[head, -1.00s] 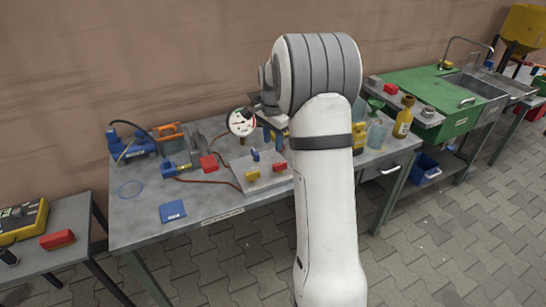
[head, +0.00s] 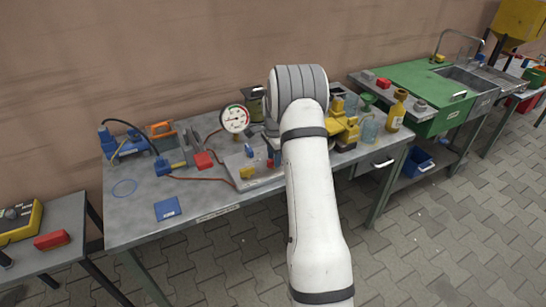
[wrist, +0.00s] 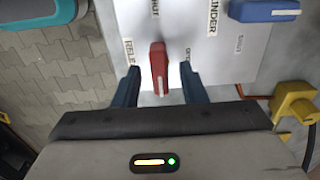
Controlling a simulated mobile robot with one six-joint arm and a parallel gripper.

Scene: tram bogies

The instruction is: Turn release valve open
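The release valve's red lever (wrist: 158,53) points toward my gripper in the wrist view. It sits on a pale panel (wrist: 200,65) beside a partly cut-off label starting "RELE". My gripper (wrist: 160,69) is open, with one blue finger on each side of the lever and a visible gap on both sides. Whether the fingers are level with the lever or above it, I cannot tell. In the head view the panel (head: 236,160) lies on the grey bench, and my arm hides part of it and most of the gripper.
A blue lever (wrist: 264,11) and a yellow handle (wrist: 294,102) are near the gripper on the right. A gauge (head: 234,119) stands behind the panel. Bottles (head: 396,112) and a yellow tool (head: 346,128) stand to the right. The bench's front left is mostly clear.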

